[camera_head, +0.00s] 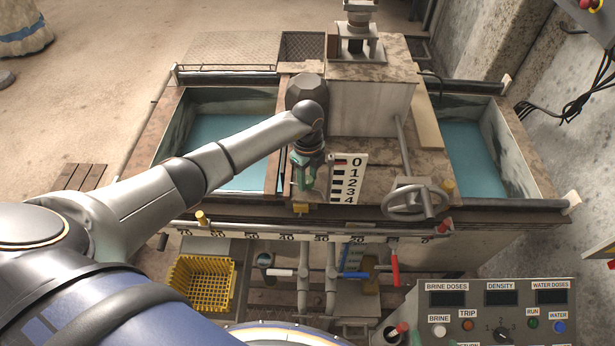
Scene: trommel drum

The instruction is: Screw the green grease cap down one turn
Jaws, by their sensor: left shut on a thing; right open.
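My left arm comes in from the lower left and reaches to the middle of the machine. My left gripper (306,172) points down there, just left of the black-and-white number scale. It is shut on the green grease cap (301,180). Only parts of the green cap show around the fingers, and its base and thread are hidden. My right gripper is not in view.
A grey handwheel (414,202) stands to the right of the number scale (348,178). Water-filled tanks (225,140) flank the central housing. Levers, a yellow basket (203,281) and a control panel (497,310) are in front.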

